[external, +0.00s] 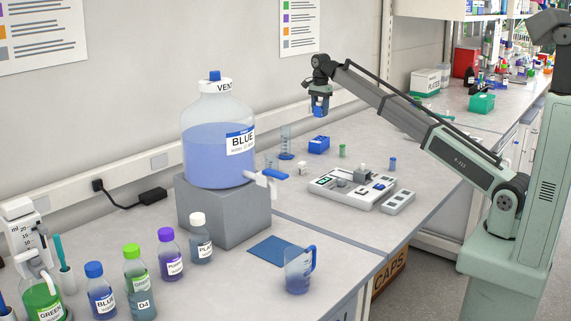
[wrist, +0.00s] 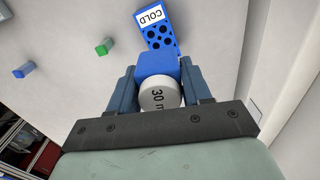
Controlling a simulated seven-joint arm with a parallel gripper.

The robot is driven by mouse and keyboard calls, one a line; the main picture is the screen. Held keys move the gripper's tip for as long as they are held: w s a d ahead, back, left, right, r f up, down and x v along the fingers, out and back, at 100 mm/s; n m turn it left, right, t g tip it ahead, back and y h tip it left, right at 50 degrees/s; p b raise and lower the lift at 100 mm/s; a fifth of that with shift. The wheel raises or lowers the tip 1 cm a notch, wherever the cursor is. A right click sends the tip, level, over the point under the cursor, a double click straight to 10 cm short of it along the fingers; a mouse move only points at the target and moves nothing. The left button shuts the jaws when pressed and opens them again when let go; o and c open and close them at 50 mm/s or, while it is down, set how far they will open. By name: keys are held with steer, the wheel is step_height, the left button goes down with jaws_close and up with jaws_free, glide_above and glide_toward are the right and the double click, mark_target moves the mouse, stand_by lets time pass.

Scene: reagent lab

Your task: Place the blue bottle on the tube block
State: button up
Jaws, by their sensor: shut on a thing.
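My gripper (external: 320,112) is raised above the bench near the back wall. It is shut on a small blue bottle (external: 319,105). In the wrist view the fingers (wrist: 162,88) are on both sides of the bottle (wrist: 158,65), whose round white end, marked "30 m", faces the camera. The blue tube block (external: 319,146), with round holes and a white COLD label, sits on the bench below the gripper in the external view. In the wrist view the block (wrist: 160,45) lies just beyond the bottle, partly hidden by it. The bottle appears clear of the block.
A green block (external: 342,150) and a small blue piece (external: 392,163) stand right of the tube block. A measuring cylinder (external: 286,143) stands to its left. A grey-white instrument (external: 350,190) lies in front. A large blue carboy (external: 218,140) stands on a grey block further left.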

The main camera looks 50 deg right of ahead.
mark_target(320, 139)
steer(key=shift+s+f, duration=0.1)
steer(key=shift+f, duration=4.95)
steer(key=shift+f, duration=0.1)
steer(key=o, duration=1)
steer(key=shift+o, duration=0.2)
step_height(320, 139, up, 12)
steer(key=shift+r, duration=0.15)
